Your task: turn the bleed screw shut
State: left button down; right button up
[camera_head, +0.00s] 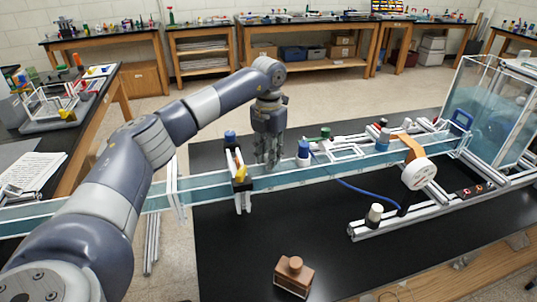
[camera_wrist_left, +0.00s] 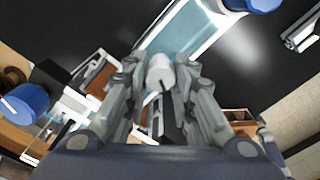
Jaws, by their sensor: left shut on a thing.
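My left gripper (camera_head: 269,160) reaches down over the clear channel (camera_head: 285,178), between two blue-topped fittings. In the left wrist view, the fingers of my left gripper (camera_wrist_left: 160,68) stand either side of a small pale, rounded knob (camera_wrist_left: 160,76) and are closed on it. This knob appears to be the bleed screw; its lower part and how far it is turned cannot be seen. In the head view the fingers hide it. My right gripper is in neither view.
A blue-topped fitting (camera_head: 304,150) stands just right of my gripper, and a clamp with a blue knob (camera_head: 230,136) just left. A blue hose (camera_head: 350,186) curves over the black bench. A clear tank (camera_head: 490,110) is at the right. A brown block (camera_head: 294,275) sits in front.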

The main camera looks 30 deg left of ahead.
pick_arm(q)
jog(key=m, duration=0.6)
jog(key=shift+a+p, duration=0.1)
jog(key=shift+p, duration=0.2)
jog(key=m, duration=0.6)
jog(key=shift+w+r+m, duration=0.1)
jog(key=shift+w+m, duration=0.05)
jog(key=shift+m, duration=0.15)
jog(key=c, duration=1.3)
grip_release()
jog(key=shift+c, duration=0.2)
notch_tip(320, 180, up, 12)
